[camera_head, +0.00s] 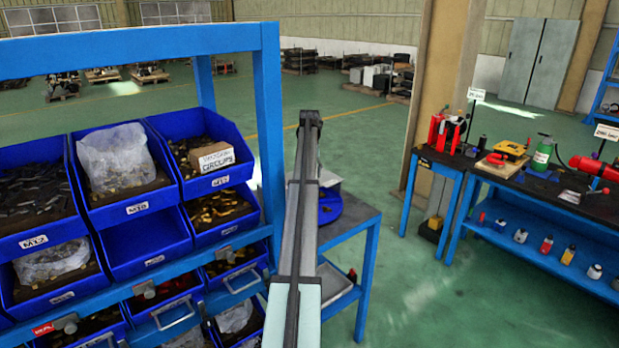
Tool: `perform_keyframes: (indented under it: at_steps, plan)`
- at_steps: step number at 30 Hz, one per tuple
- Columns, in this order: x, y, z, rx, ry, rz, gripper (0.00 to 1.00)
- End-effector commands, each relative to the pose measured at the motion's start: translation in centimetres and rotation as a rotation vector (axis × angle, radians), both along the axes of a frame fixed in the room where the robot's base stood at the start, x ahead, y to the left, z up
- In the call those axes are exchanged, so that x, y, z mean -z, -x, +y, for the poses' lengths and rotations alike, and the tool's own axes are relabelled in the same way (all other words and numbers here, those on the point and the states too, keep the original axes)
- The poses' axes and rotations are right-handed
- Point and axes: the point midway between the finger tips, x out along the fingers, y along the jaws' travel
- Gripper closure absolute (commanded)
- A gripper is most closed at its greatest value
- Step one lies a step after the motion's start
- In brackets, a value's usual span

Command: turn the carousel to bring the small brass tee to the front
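A blue round tray (348,212), which looks like the carousel, sits on a small blue-framed table (366,219) right of the bin rack. My own arm runs up the middle of the picture and covers its left part. A grey, angular piece (327,179) shows above the tray beside my arm; I cannot tell what it is. I cannot make out the small brass tee. My gripper does not show, so its place relative to the carousel cannot be seen.
A blue rack (262,130) with several blue bins of parts fills the left. A grey tray (340,285) is on the small table's lower level. A workbench (560,200) with tools and bottles stands at right. Green floor (450,310) between the tables is clear.

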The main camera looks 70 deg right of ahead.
Motion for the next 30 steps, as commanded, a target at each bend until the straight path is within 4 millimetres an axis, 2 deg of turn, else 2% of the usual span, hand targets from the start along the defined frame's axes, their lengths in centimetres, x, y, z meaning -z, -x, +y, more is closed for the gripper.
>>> perform_keyframes:
  at_steps: [9,15,21,29,30]
  plan:
    - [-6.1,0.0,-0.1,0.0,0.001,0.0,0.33]
    - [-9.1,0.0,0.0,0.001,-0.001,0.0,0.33]
    - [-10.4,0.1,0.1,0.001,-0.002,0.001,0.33]
    - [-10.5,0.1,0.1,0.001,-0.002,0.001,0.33]
    - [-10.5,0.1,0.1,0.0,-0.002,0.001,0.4]
